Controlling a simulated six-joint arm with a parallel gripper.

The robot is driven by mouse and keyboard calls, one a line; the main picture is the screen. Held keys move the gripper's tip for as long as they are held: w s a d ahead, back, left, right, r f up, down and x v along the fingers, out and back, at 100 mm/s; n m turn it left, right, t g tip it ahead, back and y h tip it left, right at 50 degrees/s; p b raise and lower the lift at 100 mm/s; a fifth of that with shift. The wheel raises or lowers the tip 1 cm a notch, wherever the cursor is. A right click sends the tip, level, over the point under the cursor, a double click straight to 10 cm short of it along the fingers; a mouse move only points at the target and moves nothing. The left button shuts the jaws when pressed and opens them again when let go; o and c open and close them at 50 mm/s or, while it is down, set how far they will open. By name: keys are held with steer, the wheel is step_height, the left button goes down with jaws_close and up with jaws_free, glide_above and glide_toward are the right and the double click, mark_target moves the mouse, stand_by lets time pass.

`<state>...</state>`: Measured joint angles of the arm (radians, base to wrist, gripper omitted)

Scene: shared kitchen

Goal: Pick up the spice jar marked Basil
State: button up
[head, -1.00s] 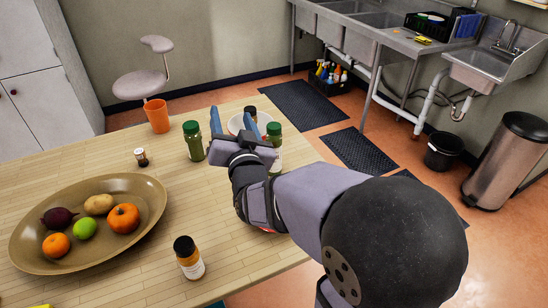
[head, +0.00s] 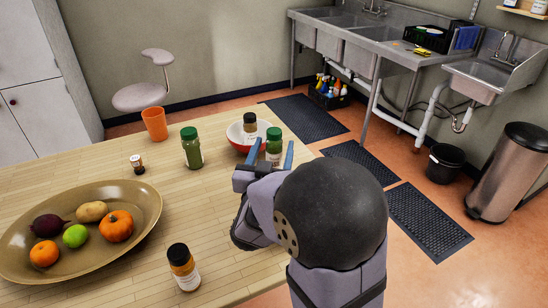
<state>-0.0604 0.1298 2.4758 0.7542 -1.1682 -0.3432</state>
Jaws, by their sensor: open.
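Several jars stand on the wooden table; no label is readable, so I cannot tell which says Basil. A green-capped jar (head: 192,148) stands left of the bowl, and another green-capped jar (head: 273,144) stands near the table's right end. A black-capped jar (head: 250,124) is at the bowl, in or behind it. My gripper (head: 271,157) is open and empty. Its blue fingers appear either side of the right green-capped jar; contact is unclear.
A brown oval platter (head: 140,226) with fruit and vegetables fills the left of the table (head: 108,168). An orange cup (head: 154,124) stands at the back edge. The table's middle is clear.

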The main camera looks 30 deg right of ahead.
steer(key=shift+f, duration=0.15)
steer(key=shift+p+x, duration=0.35)
steer(key=shift+x, duration=2.15)
steer(key=c, duration=1.3)
step_height(320, 180, up, 10)
steer(key=shift+r+p, duration=0.1)
steer(key=shift+p, duration=0.45)
